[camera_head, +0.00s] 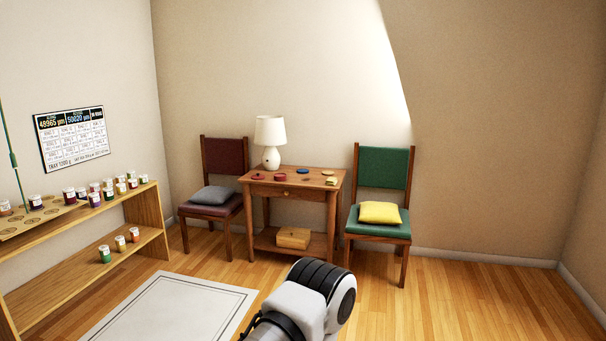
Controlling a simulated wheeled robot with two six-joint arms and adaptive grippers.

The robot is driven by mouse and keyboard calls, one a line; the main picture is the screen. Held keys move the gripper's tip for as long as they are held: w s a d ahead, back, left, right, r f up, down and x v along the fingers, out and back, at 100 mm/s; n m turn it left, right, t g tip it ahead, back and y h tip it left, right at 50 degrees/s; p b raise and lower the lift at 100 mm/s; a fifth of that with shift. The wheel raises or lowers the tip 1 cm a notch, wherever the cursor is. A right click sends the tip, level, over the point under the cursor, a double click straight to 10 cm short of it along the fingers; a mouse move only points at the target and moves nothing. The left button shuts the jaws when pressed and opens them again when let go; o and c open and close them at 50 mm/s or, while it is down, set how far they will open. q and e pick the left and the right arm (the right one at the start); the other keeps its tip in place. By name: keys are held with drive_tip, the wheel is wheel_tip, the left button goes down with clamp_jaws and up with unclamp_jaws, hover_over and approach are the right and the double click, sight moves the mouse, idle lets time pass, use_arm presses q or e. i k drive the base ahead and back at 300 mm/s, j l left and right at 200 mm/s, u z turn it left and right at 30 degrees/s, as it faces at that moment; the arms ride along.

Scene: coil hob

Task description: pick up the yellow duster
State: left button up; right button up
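A yellow, soft, pillow-like thing (380,212) lies on the seat of the green chair (384,168) at the right of the table. It looks more like a cushion than a cloth, and I cannot tell if it is the duster. A small yellowish thing (331,182) lies near the right edge of the wooden table (312,174), too small to make out. No other yellow cloth shows clearly. A white and black part of my arm rises at the bottom middle, well short of the chair. No gripper fingers show.
A dark red chair (222,158) with a grey cushion is left. A shelf (145,192) with jars lines the left wall. Floor at right is clear.

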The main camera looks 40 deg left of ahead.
sight(331, 181)
drive_tip(key=u, duration=1.4)
drive_tip(key=i, duration=2.9)
